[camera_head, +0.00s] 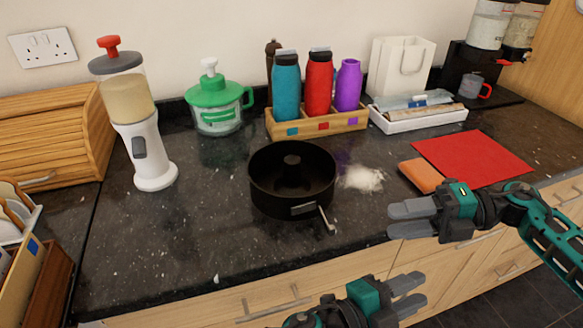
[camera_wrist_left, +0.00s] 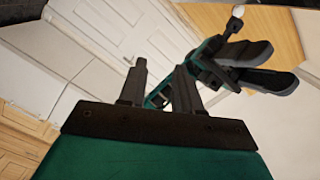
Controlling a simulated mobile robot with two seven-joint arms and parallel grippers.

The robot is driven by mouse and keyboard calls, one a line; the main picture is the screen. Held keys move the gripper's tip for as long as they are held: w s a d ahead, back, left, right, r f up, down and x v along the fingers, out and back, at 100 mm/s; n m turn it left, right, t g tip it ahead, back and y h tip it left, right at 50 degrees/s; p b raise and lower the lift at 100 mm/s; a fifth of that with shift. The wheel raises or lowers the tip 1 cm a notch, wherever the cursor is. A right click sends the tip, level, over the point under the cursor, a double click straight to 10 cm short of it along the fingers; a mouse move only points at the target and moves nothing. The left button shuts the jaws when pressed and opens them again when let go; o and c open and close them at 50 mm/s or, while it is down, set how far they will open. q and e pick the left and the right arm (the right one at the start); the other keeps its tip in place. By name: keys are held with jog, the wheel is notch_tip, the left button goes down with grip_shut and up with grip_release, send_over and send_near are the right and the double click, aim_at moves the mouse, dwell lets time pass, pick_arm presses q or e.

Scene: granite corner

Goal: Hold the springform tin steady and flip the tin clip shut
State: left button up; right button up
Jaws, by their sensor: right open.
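The black springform tin (camera_head: 265,197) stands upright on the dark granite worktop, with a raised centre tube inside. Its metal tin clip (camera_head: 326,220) is on the front right of the wall, and the lever sticks outward, away from the wall. My right gripper (camera_head: 390,220) is open and empty, to the right of the clip and apart from it. My left gripper (camera_head: 424,291) is open and empty, low in front of the worktop and below my right gripper. The left wrist view shows its two fingers (camera_wrist_left: 160,85) apart, with my right gripper (camera_wrist_left: 262,65) beyond them.
White powder (camera_head: 362,178) lies right of the tin, near an orange sponge-like block (camera_head: 421,176) and red mat (camera_head: 472,158). Behind stand a bottle rack (camera_head: 320,129) and green-lidded container (camera_head: 218,100). A white dispenser (camera_head: 148,150) stands left. The worktop left of the tin is mostly clear.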

pick_arm(q)
notch_tip(320, 180, up, 8)
jog(key=d+m+g+h, duration=0.2)
jog(key=m+g, duration=0.6)
jog(key=m, duration=0.4)
notch_tip(320, 180, up, 11)
jog(key=m+t+y, duration=0.1)
jog(key=m+y, duration=1.5)
jog(key=y, duration=0.2)
send_over(292, 222)
notch_tip(292, 222, down, 13)
jog(key=shift+r, duration=0.2)
jog(key=shift+c, duration=0.5)
grip_shut()
